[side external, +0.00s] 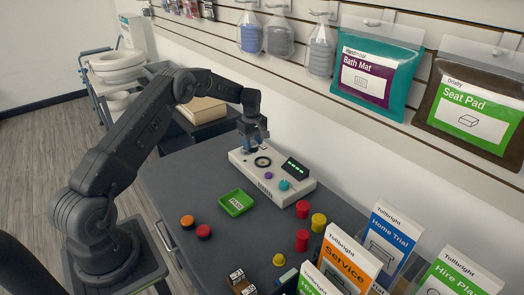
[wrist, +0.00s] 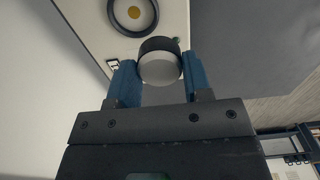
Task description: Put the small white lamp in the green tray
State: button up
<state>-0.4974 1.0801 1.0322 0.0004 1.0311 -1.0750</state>
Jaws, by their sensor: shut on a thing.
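My gripper (side external: 254,142) is above the far left end of the pale control panel (side external: 272,180). In the wrist view its blue fingers (wrist: 157,68) are shut on the small white lamp (wrist: 160,70), a short round piece with a white face and a dark rim. In the side view the fingers mostly hide the lamp. I cannot tell whether it still touches the panel. The green tray (side external: 248,206) lies on the grey table, left of and nearer than the panel, with a pale label inside.
The panel has a dark ring (side external: 262,161), a purple knob (side external: 268,175), a teal knob (side external: 284,185) and a dark display (side external: 295,168). Orange (side external: 187,221) and red (side external: 204,231) caps lie left of the tray. Red and yellow pieces and upright cards stand to the right.

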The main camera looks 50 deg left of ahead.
jog(key=s+a+r, duration=0.5)
jog(key=s, duration=0.1)
jog(key=s+d+f+n, duration=0.15)
jog(key=s+d, duration=0.25)
jog(key=s, duration=0.5)
jog(key=s+d+f+m, duration=0.1)
jog(key=s+d+f, duration=0.25)
jog(key=s, duration=0.45)
send_over(236, 203)
jog(key=shift+n, duration=0.25)
notch_tip(236, 203, down, 6)
jog(key=shift+s+r, duration=0.1)
jog(key=shift+s, duration=0.05)
jog(key=shift+d+f, duration=0.15)
jog(key=shift+f, duration=1.9)
jog(key=shift+f, duration=0.15)
jog(key=o, duration=0.7)
